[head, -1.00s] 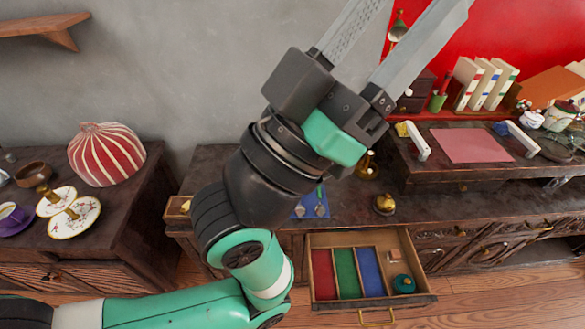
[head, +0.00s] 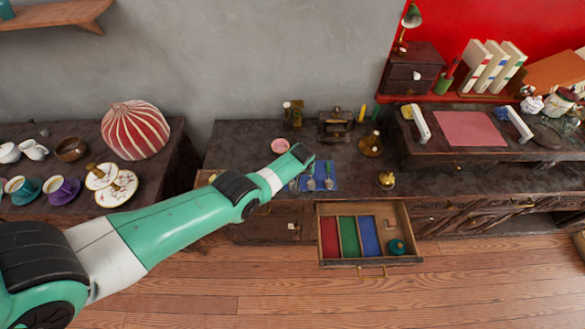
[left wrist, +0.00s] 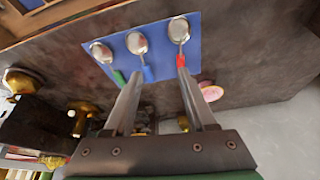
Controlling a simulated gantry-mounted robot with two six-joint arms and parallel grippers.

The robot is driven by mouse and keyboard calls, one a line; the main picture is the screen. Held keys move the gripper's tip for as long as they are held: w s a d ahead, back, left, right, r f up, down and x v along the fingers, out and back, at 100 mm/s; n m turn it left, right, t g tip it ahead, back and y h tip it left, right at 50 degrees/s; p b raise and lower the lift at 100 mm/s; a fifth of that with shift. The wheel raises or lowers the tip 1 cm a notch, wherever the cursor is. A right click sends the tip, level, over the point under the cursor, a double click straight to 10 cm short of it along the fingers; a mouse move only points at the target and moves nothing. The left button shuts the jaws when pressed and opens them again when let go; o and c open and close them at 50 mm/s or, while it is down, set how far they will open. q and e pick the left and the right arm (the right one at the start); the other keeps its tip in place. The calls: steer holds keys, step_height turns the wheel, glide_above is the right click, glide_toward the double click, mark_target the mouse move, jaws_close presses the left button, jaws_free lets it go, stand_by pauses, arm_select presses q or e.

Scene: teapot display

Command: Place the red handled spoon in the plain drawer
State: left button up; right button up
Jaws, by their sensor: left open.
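The red-handled spoon (left wrist: 180,35) lies on a blue mat (left wrist: 205,55), beside a blue-handled spoon (left wrist: 138,45) and a green-handled one (left wrist: 102,54). My left gripper (left wrist: 158,75) is open and empty in the left wrist view; one fingertip appears close to the red handle, contact unclear. An open drawer (head: 412,236) below has red, green and blue compartments and a plain wooden one holding a teal object. A light wooden drawer edge (head: 207,177) shows farther left. My right gripper is not in view.
A pink dish (head: 280,145), a dark brass device (head: 336,124) and brass pieces (head: 386,180) stand around the mat. A raised desk (head: 480,155) is at right. Cups and a striped red-white shade (head: 135,130) are on the left cabinet. Floor in front is clear.

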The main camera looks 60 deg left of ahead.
arm_select(q)
steer(key=s+a+r, duration=0.2)
steer(key=a+r, duration=0.1)
steer(key=a, duration=0.1)
steer(key=shift+n, duration=0.4)
steer(key=b+x, duration=0.4)
steer(key=b, duration=0.1)
steer(key=b+x, duration=0.3)
steer(key=shift+s+d+f, duration=0.2)
steer(key=shift+s+d, duration=0.05)
steer(key=shift+d, duration=0.2)
steer(key=shift+a+f+b, duration=0.1)
steer(key=shift+b, duration=0.4)
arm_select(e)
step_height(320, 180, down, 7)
arm_select(q)
steer(key=b+x, duration=0.5)
steer(key=b, duration=0.2)
steer(key=shift+s+f+b, duration=0.2)
steer(key=shift+b, duration=0.1)
steer(key=shift+r, duration=0.15)
jaws_close()
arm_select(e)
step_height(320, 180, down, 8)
